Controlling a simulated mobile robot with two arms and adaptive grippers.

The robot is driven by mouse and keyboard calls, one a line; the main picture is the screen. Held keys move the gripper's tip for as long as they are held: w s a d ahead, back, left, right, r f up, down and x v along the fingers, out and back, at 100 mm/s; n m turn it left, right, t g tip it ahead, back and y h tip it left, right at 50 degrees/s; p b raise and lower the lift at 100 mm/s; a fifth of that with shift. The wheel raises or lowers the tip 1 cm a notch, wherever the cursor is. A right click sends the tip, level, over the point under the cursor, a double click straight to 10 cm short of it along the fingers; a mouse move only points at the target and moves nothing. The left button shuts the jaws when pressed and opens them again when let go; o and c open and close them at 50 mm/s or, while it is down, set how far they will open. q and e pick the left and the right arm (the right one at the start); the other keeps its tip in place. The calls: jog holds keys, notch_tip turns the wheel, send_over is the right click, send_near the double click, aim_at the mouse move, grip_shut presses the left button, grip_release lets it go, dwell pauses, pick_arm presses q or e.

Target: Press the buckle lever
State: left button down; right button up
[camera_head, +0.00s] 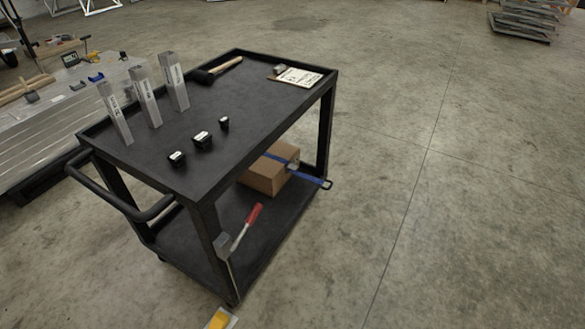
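A cardboard box (264,177) sits on the lower shelf of a black cart. A blue strap (279,157) runs over the box, and its loose end sticks out past the shelf's right side to a dark end piece (327,184). A small greyish buckle (293,166) shows on the strap at the box's right edge. It is too small to tell the lever's position. The upper shelf and a cart leg hide part of the box.
The cart's top (237,116) carries upright metal profiles (148,100), a mallet (218,71), small black items (202,140) and a paper sheet (299,77). A red-handled tool (253,215) is on the lower shelf. The floor right of the cart is clear.

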jog(key=shift+d, duration=0.25)
jog(key=c, duration=1.5)
grip_shut()
jog(key=shift+a, duration=0.2)
